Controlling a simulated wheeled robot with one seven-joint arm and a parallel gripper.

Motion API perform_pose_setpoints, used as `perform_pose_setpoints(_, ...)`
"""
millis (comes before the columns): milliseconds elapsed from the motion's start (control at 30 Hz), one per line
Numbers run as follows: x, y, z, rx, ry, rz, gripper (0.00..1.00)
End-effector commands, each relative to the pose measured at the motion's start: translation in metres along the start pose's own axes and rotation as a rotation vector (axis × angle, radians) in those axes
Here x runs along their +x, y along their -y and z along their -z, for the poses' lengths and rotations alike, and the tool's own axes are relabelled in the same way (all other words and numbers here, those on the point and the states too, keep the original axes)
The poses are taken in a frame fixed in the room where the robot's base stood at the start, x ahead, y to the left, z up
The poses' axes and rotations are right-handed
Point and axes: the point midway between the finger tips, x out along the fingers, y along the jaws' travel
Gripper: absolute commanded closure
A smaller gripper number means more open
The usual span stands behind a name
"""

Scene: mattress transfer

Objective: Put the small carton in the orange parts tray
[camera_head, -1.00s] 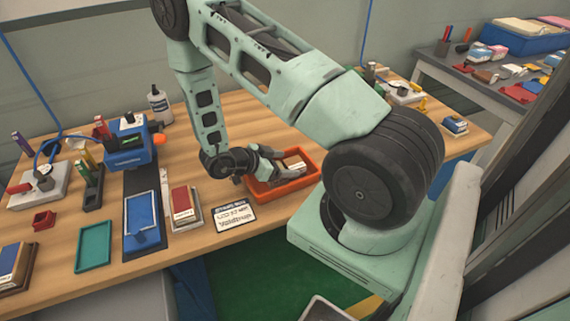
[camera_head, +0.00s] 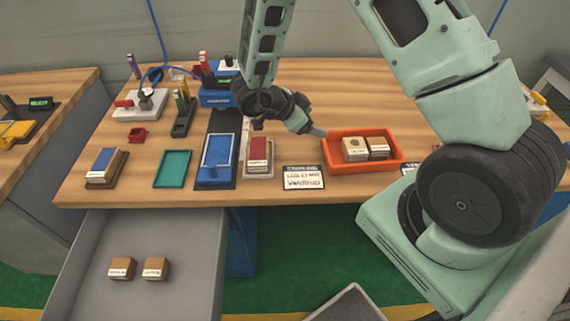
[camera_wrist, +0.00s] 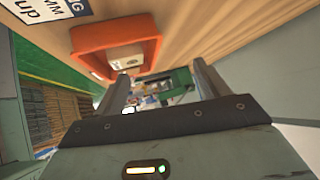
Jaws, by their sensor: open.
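Two small tan cartons (camera_head: 355,149) (camera_head: 378,147) with white labels sit side by side in the orange parts tray (camera_head: 398,163). Which of them is the task's carton I cannot tell. My gripper (camera_head: 314,129) is open and empty, at the tray's left end, apart from the cartons. In the wrist view my gripper's two fingers (camera_wrist: 160,88) stand wide apart with nothing between them. The orange tray (camera_wrist: 84,38) and a pale carton (camera_wrist: 126,56) show beyond them.
An open grey drawer (camera_head: 190,285) below the table holds two brown cartons (camera_head: 122,268) (camera_head: 155,268). A printed card (camera_head: 303,178), a red-topped box (camera_head: 258,155), a blue tray (camera_head: 217,172) and a teal tray (camera_head: 172,168) lie left of the orange tray.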

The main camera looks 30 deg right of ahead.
Motion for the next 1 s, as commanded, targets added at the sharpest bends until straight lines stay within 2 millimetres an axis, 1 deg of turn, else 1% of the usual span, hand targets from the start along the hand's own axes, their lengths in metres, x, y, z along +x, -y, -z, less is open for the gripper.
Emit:
perform_pose_setpoints(33, -0.029, 0.022, -0.012, -0.05, 0.115, 0.146, 0.26)
perform_pose_setpoints(67, -0.049, 0.034, -0.021, -0.095, 0.189, 0.237, 0.26)
perform_pose_setpoints(100, -0.079, 0.046, -0.033, -0.165, 0.289, 0.359, 0.26)
perform_pose_setpoints(167, -0.13, 0.053, -0.052, -0.296, 0.433, 0.534, 0.26)
perform_pose_setpoints(200, -0.164, 0.05, -0.063, -0.397, 0.52, 0.641, 0.26)
perform_pose_setpoints(267, -0.215, 0.033, -0.075, -0.57, 0.636, 0.789, 0.26)
perform_pose_setpoints(300, -0.245, 0.014, -0.081, -0.697, 0.701, 0.876, 0.26)
perform_pose_setpoints(333, -0.266, -0.002, -0.083, -0.799, 0.742, 0.936, 0.26)
perform_pose_setpoints(367, -0.284, -0.022, -0.084, -0.908, 0.778, 0.989, 0.26)
perform_pose_setpoints(400, -0.303, -0.05, -0.083, -1.058, 0.812, 1.051, 0.26)
perform_pose_setpoints(433, -0.314, -0.073, -0.08, -1.176, 0.828, 1.09, 0.26)
perform_pose_setpoints(467, -0.321, -0.096, -0.076, -1.294, 0.836, 1.118, 0.26)
perform_pose_setpoints(500, -0.325, -0.124, -0.068, -1.449, 0.832, 1.146, 0.26)
perform_pose_setpoints(567, -0.323, -0.162, -0.053, -1.668, 0.803, 1.16, 0.26)
perform_pose_setpoints(600, -0.318, -0.182, -0.043, -1.796, 0.77, 1.156, 0.26)
perform_pose_setpoints(700, -0.301, -0.216, -0.017, -2.048, 0.673, 1.114, 0.26)
perform_pose_setpoints(800, -0.287, -0.231, 0.001, -2.193, 0.592, 1.068, 0.26)
perform_pose_setpoints(833, -0.284, -0.233, 0.004, -2.218, 0.577, 1.057, 0.26)
perform_pose_setpoints(900, -0.28, -0.236, 0.009, -2.252, 0.555, 1.041, 0.26)
perform_pose_setpoints(1000, -0.279, -0.237, 0.011, -2.262, 0.549, 1.035, 0.26)
